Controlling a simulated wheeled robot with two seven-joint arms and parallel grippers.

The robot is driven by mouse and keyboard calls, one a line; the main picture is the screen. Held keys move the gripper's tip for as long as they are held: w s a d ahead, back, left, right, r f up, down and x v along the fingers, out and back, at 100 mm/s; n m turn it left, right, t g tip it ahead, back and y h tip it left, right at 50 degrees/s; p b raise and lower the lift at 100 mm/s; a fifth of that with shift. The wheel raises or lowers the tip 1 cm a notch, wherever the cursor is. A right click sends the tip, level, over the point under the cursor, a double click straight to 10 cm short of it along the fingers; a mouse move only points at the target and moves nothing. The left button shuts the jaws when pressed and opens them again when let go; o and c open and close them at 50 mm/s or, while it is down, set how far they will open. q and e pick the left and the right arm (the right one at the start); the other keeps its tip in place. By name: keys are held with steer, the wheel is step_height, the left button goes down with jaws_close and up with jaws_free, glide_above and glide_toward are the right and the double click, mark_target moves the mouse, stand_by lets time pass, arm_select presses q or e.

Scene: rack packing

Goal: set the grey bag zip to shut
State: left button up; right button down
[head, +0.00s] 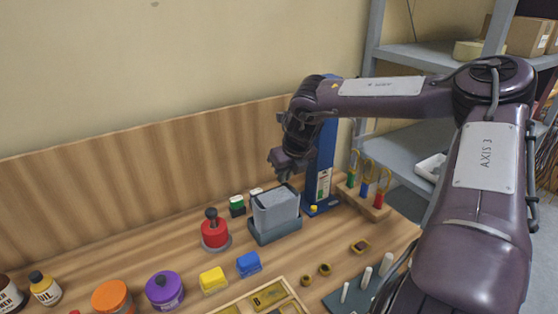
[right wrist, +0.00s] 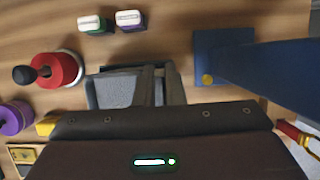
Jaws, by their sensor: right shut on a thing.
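The grey bag (head: 275,211) stands upright in a dark grey tray (head: 262,238) on the wooden bench. In the right wrist view part of the grey bag (right wrist: 113,92) shows beside and behind the fingers. In the right wrist view the gripper (right wrist: 160,84) fingers are close together over the bag. How far the zip is closed cannot be told. My left gripper is not in view.
A blue stand (head: 322,165) rises close to the bag's right. A red knob (head: 214,232) stands to its left. Yellow (head: 213,280) and blue (head: 249,264) blocks lie in front. A wooden rack (head: 364,204) with coloured-handled tools stands at the right.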

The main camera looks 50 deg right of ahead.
steer(key=c, duration=1.5)
jaws_free()
steer(key=shift+b+v, duration=0.7)
steer(key=shift+v, duration=3.2)
